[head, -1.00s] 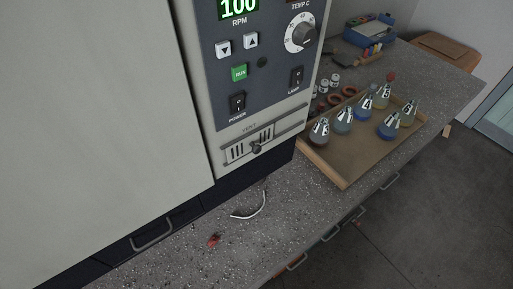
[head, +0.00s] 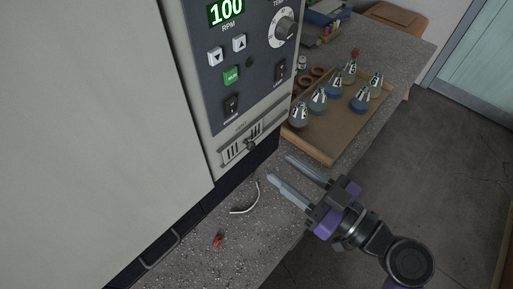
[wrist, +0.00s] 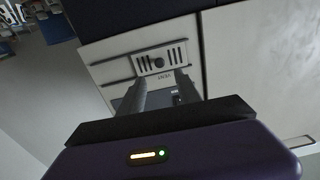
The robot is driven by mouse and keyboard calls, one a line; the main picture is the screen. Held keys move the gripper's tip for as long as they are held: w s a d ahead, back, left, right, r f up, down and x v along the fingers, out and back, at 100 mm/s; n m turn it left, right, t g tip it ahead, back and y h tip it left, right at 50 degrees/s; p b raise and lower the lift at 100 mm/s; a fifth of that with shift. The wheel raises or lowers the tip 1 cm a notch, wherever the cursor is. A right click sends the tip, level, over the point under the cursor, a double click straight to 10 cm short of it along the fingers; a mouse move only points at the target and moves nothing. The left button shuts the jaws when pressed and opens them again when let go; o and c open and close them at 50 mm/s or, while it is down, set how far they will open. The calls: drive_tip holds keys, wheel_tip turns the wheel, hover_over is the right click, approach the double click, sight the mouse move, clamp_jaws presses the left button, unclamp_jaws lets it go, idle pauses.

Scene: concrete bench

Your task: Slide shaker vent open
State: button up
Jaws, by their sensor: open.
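The shaker's vent (head: 238,150) is a pale slotted plate low on the control panel, with dark slots showing. A small dark round knob (head: 250,146) stands out from it. In the wrist view the vent (wrist: 175,54) appears upside down, with its knob (wrist: 158,62) between slots on both sides. My gripper (head: 279,168) is open and empty, in front of and to the right of the vent. Its two fingers point toward the panel, apart from the knob. In the wrist view the fingertips (wrist: 161,80) lie just below the knob in the picture.
A tray (head: 335,143) with several flasks stands right of the shaker, close to my fingers. A white curved cable (head: 247,209) and a small red item (head: 218,240) lie on the bench (head: 262,248). Switches and a dial (head: 285,28) sit above the vent.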

sight(253, 147)
drive_tip(key=p+x, duration=0.2)
drive_tip(key=x, duration=0.4)
drive_tip(key=shift+a, duration=0.15)
drive_tip(key=shift+x, duration=0.75)
drive_tip(key=shift+w, duration=0.1)
clamp_jaws()
idle(0.6)
